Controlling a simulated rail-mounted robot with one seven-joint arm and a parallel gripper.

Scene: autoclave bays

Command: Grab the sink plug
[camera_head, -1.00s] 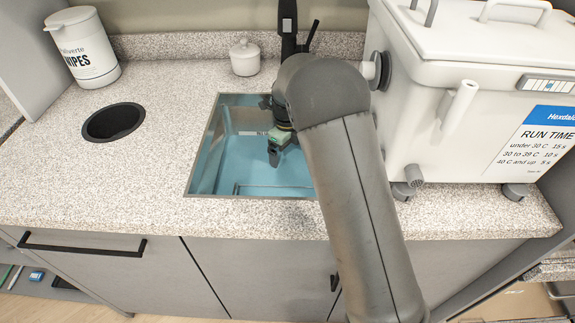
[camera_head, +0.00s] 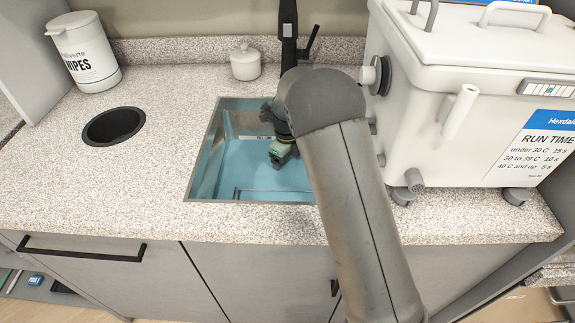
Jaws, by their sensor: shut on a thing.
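The sink (camera_head: 207,152) is a rectangular basin set in the speckled counter, with a blue-looking inside. My gripper (camera_head: 277,160) points down into the sink, right of its middle. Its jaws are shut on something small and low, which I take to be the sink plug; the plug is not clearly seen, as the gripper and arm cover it. My forearm crosses the sink's right side and hides that part of the basin.
A black tap (camera_head: 288,30) stands behind the sink. A white lidded jar (camera_head: 245,60) is at the back. A wipes tub (camera_head: 84,52) and a round black counter hole (camera_head: 114,125) are to the left. A large white machine (camera_head: 470,100) stands close on the right.

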